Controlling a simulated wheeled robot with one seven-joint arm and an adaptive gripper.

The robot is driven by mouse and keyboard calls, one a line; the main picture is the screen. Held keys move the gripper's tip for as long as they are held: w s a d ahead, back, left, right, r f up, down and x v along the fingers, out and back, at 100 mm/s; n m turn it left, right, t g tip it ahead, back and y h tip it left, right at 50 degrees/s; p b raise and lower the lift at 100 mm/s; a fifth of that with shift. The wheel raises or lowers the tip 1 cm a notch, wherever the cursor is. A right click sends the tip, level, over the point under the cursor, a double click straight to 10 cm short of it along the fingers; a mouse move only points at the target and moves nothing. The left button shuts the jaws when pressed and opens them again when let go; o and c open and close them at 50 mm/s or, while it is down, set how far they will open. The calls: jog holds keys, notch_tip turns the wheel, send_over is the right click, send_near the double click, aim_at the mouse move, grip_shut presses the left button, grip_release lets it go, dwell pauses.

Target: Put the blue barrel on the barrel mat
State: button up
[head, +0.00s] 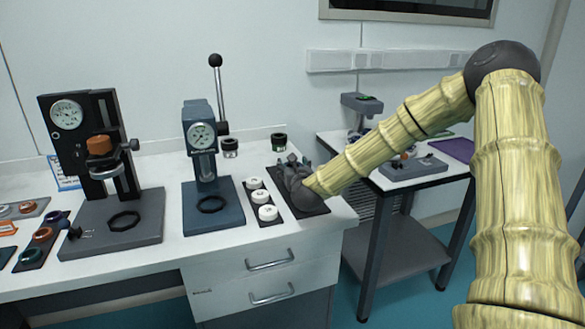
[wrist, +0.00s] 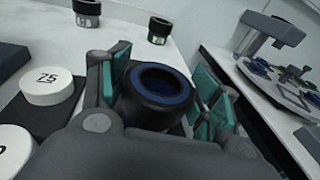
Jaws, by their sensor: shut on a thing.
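The blue barrel (wrist: 160,84), a short black cylinder with a blue ring inside its top, stands upright between the green finger pads of my gripper (wrist: 163,92) in the wrist view. My gripper is shut on its sides. In the head view, my gripper (head: 294,172) is low over a dark mat (head: 318,210) at the right end of the white bench and hides the barrel almost fully. This appears to be the barrel mat. I cannot tell whether the barrel's bottom touches it, as the gripper covers that spot.
A strip with white numbered discs (head: 263,197) lies just left of the mat. Two black-collared barrels (head: 279,143) (head: 230,148) stand behind. A blue gauge stand (head: 212,212) and a taller black one (head: 112,220) are farther left. The bench's right edge is close.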

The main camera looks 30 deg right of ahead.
jog(key=shift+f, duration=0.15)
jog(key=o, duration=1.2)
jog(key=shift+r, duration=0.2)
jog(key=v, duration=1.2)
